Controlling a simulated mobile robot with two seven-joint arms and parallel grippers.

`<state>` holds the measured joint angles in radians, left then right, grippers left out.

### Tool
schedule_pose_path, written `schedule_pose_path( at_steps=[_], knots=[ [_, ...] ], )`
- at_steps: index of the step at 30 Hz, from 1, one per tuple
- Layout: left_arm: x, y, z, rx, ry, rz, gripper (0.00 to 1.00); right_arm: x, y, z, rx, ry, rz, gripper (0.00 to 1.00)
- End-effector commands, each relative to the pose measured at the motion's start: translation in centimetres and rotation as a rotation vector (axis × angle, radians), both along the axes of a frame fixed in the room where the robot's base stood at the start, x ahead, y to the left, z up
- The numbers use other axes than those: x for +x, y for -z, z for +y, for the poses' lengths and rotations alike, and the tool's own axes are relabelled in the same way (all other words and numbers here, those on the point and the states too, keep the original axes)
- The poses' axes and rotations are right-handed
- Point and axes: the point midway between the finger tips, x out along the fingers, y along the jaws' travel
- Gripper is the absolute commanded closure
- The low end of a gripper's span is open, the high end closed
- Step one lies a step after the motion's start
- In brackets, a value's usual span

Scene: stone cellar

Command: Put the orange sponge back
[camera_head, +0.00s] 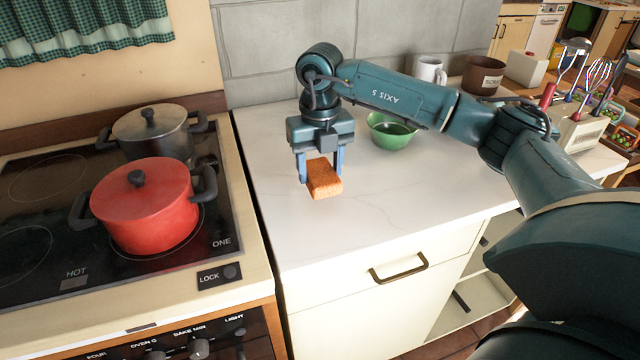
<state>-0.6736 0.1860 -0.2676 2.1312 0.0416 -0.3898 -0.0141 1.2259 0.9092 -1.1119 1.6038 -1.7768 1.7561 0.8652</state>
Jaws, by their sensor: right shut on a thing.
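An orange sponge (323,181) is between the two fingers of my right gripper (321,168). The gripper is shut on it and points down over the white countertop (350,223). I cannot tell for sure whether the sponge touches the counter or hangs a little above it. My right arm reaches in from the right side of the picture. My left gripper does not show.
A green bowl (392,131) stands just right of the gripper. A white mug (430,71), a brown pot (483,76) and a utensil holder (577,131) stand farther right. A red pot (145,209) and a grey pot (152,134) stand on the stove at left. The counter's front is clear.

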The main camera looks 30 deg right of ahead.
Motion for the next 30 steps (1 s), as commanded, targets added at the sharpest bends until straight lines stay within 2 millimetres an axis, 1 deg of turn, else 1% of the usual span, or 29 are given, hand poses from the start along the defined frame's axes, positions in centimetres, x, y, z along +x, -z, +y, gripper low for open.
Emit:
schedule_pose_path(
  at_steps=[5,9,12,18,22,23,30],
  knots=[
    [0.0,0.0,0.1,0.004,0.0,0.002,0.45,0.0,1.4,0.0,-0.001,-0.001,0.001,0.65],
    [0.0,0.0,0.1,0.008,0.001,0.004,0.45,-0.1,3.4,0.0,0.0,-0.001,0.003,0.65],
    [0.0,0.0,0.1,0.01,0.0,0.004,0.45,0.0,4.3,0.0,-0.001,-0.002,0.0,0.65],
    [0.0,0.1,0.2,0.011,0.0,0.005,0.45,0.0,4.3,0.0,0.0,-0.003,-0.001,0.65],
    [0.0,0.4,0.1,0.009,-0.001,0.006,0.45,0.0,4.7,0.0,0.0,-0.003,-0.001,0.65],
    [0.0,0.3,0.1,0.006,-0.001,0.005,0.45,0.0,4.7,0.0,0.0,-0.003,-0.001,0.46],
    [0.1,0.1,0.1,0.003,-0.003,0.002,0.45,0.0,4.6,0.0,0.0,-0.003,-0.001,0.26]
  ],
)
